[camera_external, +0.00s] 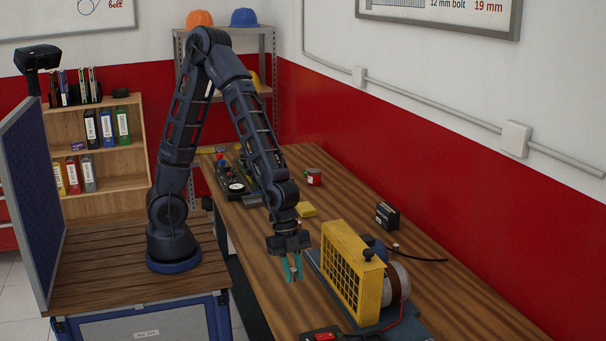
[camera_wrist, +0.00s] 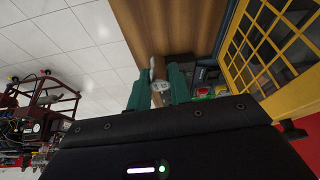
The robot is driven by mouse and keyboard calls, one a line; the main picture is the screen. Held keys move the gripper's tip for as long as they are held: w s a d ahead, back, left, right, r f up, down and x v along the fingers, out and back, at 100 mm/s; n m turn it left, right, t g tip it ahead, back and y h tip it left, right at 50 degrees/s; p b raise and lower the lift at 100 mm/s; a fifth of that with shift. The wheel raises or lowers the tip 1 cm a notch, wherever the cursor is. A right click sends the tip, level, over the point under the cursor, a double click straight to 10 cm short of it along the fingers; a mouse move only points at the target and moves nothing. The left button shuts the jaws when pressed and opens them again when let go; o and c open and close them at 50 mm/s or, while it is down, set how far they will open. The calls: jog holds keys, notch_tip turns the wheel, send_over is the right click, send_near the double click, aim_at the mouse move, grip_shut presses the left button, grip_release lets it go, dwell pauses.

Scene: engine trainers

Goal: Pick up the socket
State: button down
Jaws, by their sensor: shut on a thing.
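My gripper (camera_external: 292,268) hangs over the wooden table, just left of the yellow engine trainer. Its teal fingers are shut on a small silvery, cylindrical socket. In the wrist view the socket (camera_wrist: 158,76) sits between the two fingertips of my gripper (camera_wrist: 159,88), with a pale end facing the camera. In the external view the socket (camera_external: 293,270) is only a small light patch between the fingers. I cannot tell for sure whether it is clear of the table.
The yellow engine trainer (camera_external: 350,270) with a caged front stands close to the right of my gripper; its yellow grille (camera_wrist: 262,42) fills the right of the wrist view. A black box (camera_external: 387,216) and a yellow block (camera_external: 306,210) lie farther back. Bare table (camera_external: 255,262) shows left of my gripper.

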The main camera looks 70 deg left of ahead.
aim_at(293, 269)
jog(key=shift+r, duration=3.95)
